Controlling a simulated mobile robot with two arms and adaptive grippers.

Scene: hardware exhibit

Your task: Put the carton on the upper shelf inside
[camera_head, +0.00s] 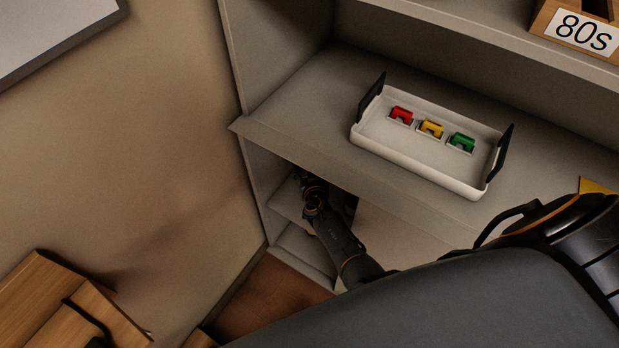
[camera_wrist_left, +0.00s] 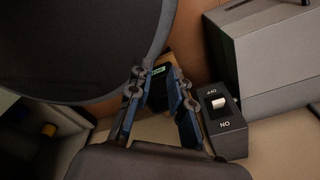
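I cannot make out a carton for certain in either view. In the head view a dark arm of mine reaches into the lower compartment of the shelf unit, with its gripper (camera_head: 314,195) small and partly in shadow. In the left wrist view the two blue-black fingers of my left gripper (camera_wrist_left: 160,88) stand apart. A dark item with a small green patch (camera_wrist_left: 158,70) shows between and beyond the fingertips; contact is unclear. The upper shelf (camera_head: 300,115) carries a white tray (camera_head: 415,165) with black end handles and red, yellow and green pieces.
A wooden box marked 80s (camera_head: 580,32) sits on a higher shelf. In the left wrist view, an ON/OFF switch box (camera_wrist_left: 222,135) is close right of the fingers, with a grey box (camera_wrist_left: 270,60) behind. Wooden furniture (camera_head: 50,300) stands at lower left. The upper shelf's left part is clear.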

